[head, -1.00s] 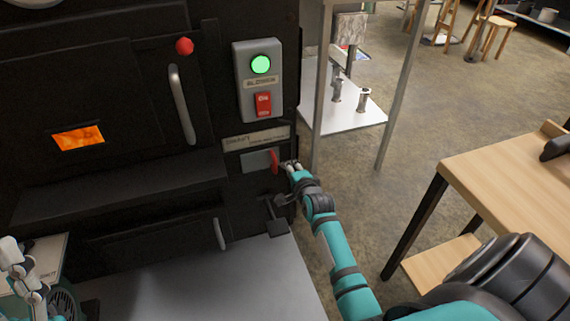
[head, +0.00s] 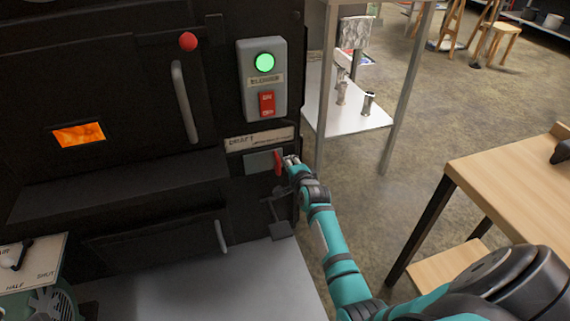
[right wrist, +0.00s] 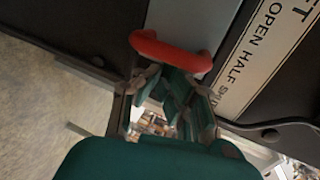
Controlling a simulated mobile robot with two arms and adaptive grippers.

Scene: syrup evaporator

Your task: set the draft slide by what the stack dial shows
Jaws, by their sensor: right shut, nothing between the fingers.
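The draft slide's red handle (head: 278,161) stands at the right end of a grey plate (head: 258,162) on the black evaporator front. A label strip (head: 259,139) reading DRAFT is above it. In the right wrist view the red handle (right wrist: 170,52) is just ahead of the fingers, and the label (right wrist: 265,48) reads OPEN, HALF and a partly cut SHUT. My right gripper (head: 291,161) is shut and empty, close by the handle's right side; I cannot tell whether it touches. The stack dial and my left gripper are out of view.
A grey blower box (head: 263,80) with a lit green lamp and red switch is above the slide. A card (head: 40,258) with HALF and SHUT stands at lower left over a green blower. A metal shelf (head: 345,117) and wooden table (head: 515,185) are to the right.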

